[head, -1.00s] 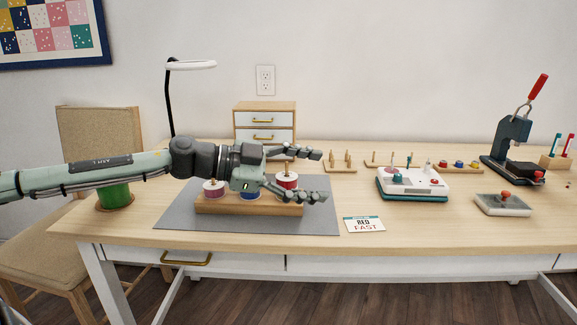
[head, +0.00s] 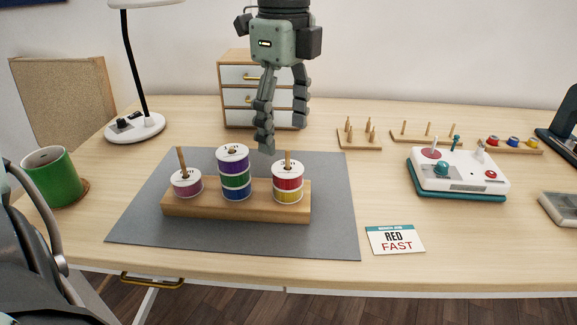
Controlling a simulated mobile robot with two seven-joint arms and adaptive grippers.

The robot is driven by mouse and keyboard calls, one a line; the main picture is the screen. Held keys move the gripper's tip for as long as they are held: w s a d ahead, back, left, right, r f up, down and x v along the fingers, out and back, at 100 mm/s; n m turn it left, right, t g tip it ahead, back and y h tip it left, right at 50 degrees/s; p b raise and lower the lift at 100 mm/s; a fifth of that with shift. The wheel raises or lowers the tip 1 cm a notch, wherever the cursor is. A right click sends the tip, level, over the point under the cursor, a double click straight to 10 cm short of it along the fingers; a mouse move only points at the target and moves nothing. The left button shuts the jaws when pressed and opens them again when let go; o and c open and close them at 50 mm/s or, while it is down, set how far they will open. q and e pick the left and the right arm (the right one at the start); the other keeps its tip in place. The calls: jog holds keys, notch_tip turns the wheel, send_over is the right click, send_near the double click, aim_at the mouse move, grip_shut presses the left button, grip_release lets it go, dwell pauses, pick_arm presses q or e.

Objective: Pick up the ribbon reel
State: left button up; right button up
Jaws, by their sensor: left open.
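A wooden stand (head: 236,206) with three pegs holds the ribbon reels. A single pink reel (head: 187,184) is on the left peg. The middle peg bears a stack of a purple reel (head: 233,163), a green reel (head: 236,180) and a blue reel (head: 236,193). On the right peg a red reel (head: 288,182) sits on top of a yellow reel (head: 287,196). My left gripper (head: 282,138) is open and points down, appearing above the stand between the middle and right pegs, apart from the reels. Its exact depth is hard to tell. My right gripper is out of view.
The stand is on a grey mat (head: 335,230). A "RED FAST" card (head: 395,239) lies to its right. Around it are a green mug (head: 50,176), a lamp (head: 135,127), a small drawer cabinet (head: 233,97), a white-and-teal device (head: 458,172) and peg racks (head: 360,138).

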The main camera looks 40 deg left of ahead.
pick_arm(q)
jog(key=f, duration=0.6)
jog(key=shift+d+f+p, duration=0.2)
jog(key=shift+d+p, duration=0.05)
jog(key=shift+p, duration=0.15)
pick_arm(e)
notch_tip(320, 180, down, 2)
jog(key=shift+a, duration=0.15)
pick_arm(q)
jog(key=shift+c, duration=0.2)
jog(key=c, duration=1)
jog(key=shift+c, duration=0.2)
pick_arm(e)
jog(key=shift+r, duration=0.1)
pick_arm(q)
jog(key=shift+r, duration=0.1)
notch_tip(320, 180, up, 18)
notch_tip(320, 180, up, 10)
send_over(287, 160)
jog(key=shift+w+a+p, duration=0.15)
jog(key=shift+w+p, duration=0.05)
jog(key=shift+p, duration=0.1)
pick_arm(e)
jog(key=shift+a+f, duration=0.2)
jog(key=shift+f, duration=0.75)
